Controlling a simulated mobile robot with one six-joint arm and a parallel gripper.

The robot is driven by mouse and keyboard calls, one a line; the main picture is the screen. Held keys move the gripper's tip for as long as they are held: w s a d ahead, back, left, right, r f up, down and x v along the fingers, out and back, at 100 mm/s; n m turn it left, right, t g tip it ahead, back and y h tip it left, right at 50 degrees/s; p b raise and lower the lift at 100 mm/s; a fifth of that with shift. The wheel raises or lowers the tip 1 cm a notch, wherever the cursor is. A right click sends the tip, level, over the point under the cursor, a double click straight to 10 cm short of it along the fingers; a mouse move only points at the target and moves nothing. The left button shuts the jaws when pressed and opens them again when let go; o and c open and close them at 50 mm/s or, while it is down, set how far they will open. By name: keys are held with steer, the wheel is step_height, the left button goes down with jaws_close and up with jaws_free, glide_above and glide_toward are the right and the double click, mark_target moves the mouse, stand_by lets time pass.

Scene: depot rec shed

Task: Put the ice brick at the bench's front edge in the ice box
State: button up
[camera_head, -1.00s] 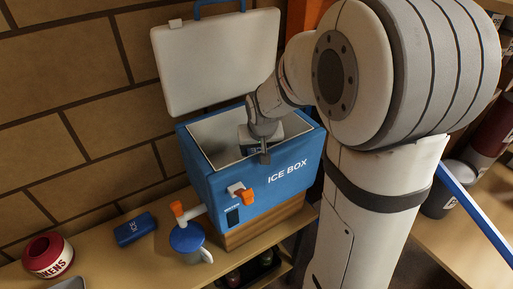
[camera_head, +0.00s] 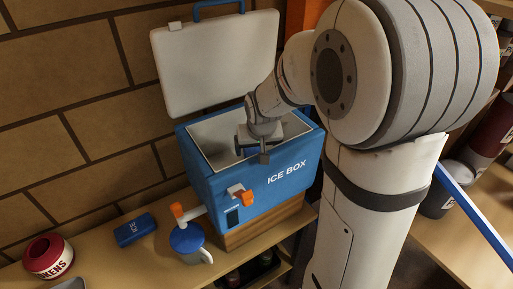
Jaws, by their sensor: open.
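A blue ice brick marked ICE (camera_head: 136,230) lies on the bench left of the box, near the wall. I see no ice brick at the bench's front edge.
A red round container (camera_head: 47,257) and the corner of a grey tray (camera_head: 70,284) are at the left. The brick wall is close behind the bench (camera_head: 150,272).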

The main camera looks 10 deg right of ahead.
steer(key=b+v, duration=0.1)
steer(key=v, duration=1.1)
steer(key=shift+b, duration=0.3)
steer(key=shift+r, duration=0.1)
